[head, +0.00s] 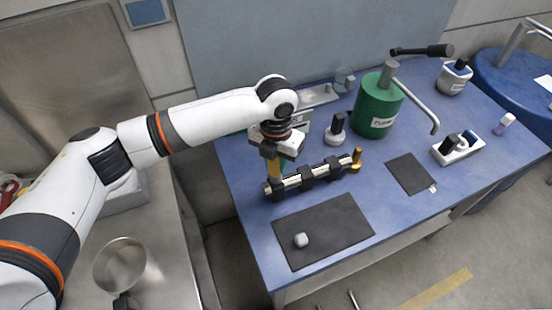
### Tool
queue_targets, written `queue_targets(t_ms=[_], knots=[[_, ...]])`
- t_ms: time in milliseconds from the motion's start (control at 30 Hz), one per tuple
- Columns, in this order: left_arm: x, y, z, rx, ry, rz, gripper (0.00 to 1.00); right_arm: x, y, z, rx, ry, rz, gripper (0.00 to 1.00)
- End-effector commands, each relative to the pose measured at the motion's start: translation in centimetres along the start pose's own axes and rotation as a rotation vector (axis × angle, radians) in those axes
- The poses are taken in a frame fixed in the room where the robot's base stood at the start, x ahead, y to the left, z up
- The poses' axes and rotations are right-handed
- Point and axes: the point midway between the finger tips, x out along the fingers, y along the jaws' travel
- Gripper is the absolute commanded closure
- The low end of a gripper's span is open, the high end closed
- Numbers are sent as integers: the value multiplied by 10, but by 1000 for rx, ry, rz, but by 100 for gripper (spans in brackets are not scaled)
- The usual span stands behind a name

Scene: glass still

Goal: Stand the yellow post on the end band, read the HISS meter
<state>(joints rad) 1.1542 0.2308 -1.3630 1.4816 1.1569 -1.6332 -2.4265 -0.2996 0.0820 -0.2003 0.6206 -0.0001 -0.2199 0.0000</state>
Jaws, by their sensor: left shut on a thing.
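My left gripper (274,152) is over the blue table and is shut on a yellow post (273,171). The post points down, roughly upright, with its lower part over the left end of a pale bar with dark bands (307,177). I cannot tell whether the post touches the end band (273,191). A second, brass-coloured piece (356,160) stands at the bar's right end. No meter can be read as HISS here; labels are too small. My right gripper is not in view.
A green canister (377,108) with a bent pipe stands behind the bar. A dark knobbed piece (336,129) stands beside it. A dark mat (325,232) with a small white piece (301,240) lies in front. A white tray (458,150) and a smaller dark mat (410,174) are right.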

Motion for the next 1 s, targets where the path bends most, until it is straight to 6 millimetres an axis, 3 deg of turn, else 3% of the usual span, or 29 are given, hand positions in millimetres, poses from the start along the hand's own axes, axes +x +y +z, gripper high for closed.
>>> queue_targets(t_ms=[1000], knots=[[9, 0, 0, 0, 0, 0, 100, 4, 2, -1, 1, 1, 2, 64]])
